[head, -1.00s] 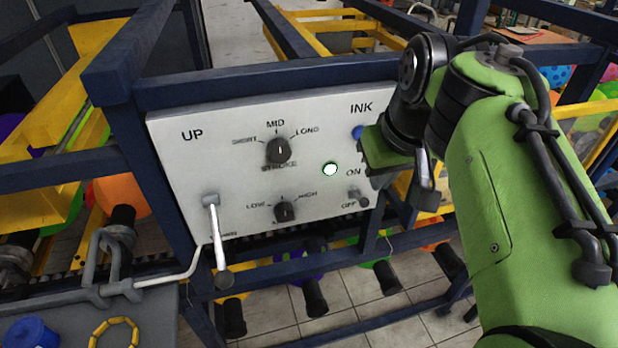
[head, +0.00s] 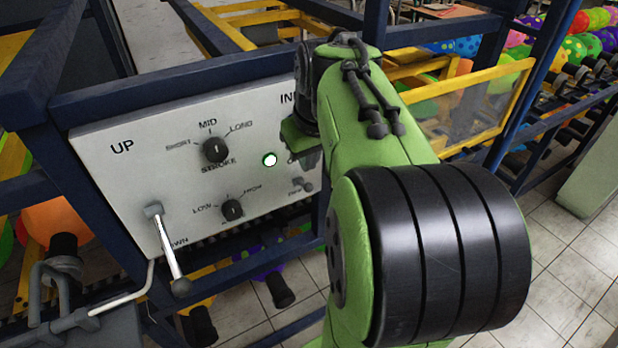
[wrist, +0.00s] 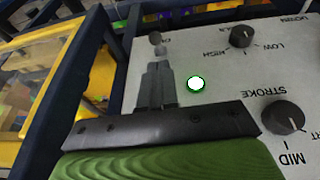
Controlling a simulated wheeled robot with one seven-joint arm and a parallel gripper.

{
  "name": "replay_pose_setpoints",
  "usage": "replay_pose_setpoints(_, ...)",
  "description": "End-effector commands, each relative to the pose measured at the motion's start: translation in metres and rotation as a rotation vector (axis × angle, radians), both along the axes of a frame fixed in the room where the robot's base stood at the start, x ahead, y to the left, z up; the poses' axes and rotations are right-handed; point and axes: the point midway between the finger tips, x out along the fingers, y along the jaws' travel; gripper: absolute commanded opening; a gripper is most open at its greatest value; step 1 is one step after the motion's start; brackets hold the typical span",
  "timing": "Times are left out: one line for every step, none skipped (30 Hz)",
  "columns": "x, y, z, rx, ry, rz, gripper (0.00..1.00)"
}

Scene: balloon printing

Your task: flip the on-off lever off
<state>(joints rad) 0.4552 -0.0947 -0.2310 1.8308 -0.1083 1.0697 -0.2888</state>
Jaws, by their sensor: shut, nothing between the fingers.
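The on-off lever (head: 303,185) is a small grey toggle at the lower right of the white control panel (head: 110,180), below the ON lettering. In the wrist view, which shows the panel upside down, the lever (wrist: 156,40) is just beyond my fingertips. Its knob appears to point toward the panel's lower edge; I cannot tell its exact position. My gripper (wrist: 157,68) is shut and empty, its fingers close in front of the panel. I cannot tell whether they touch the lever. In the head view my arm partly hides this corner. The round light (head: 270,160) is white with a green rim.
The stroke knob (head: 215,149), a low-high knob (head: 232,209) and a long up-down lever (head: 166,245) are on the same panel. Dark blue frame bars (head: 180,78) surround it. A yellow-framed clear guard (head: 470,110) stands to the right.

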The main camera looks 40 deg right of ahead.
Motion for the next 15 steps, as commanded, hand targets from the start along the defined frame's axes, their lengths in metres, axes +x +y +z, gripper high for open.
replay_pose_setpoints(0.003,-0.001,-0.013,0.003,0.004,0.000,0.00)
replay_pose_setpoints(0.005,-0.002,-0.019,0.002,0.004,0.000,0.00)
replay_pose_setpoints(0.006,-0.004,-0.027,0.002,0.003,-0.001,0.00)
replay_pose_setpoints(0.006,-0.005,-0.032,0.002,0.003,-0.001,0.00)
replay_pose_setpoints(0.006,-0.006,-0.037,0.003,0.003,-0.002,0.00)
replay_pose_setpoints(0.006,-0.007,-0.042,0.002,0.002,-0.002,0.00)
replay_pose_setpoints(0.007,-0.008,-0.046,0.002,0.001,-0.002,0.00)
replay_pose_setpoints(0.007,-0.008,-0.049,0.002,0.001,-0.001,0.00)
replay_pose_setpoints(0.007,-0.009,-0.052,0.000,0.000,-0.001,0.00)
replay_pose_setpoints(0.007,-0.010,-0.054,0.000,0.000,0.000,0.00)
replay_pose_setpoints(0.007,-0.010,-0.055,0.000,0.000,0.000,0.00)
replay_pose_setpoints(0.007,-0.010,-0.056,0.000,0.000,0.000,0.00)
replay_pose_setpoints(0.008,-0.010,-0.056,0.000,0.000,0.000,0.00)
replay_pose_setpoints(0.008,-0.010,-0.056,-0.001,-0.001,0.001,0.00)
replay_pose_setpoints(0.008,-0.010,-0.056,-0.001,-0.001,0.001,0.00)
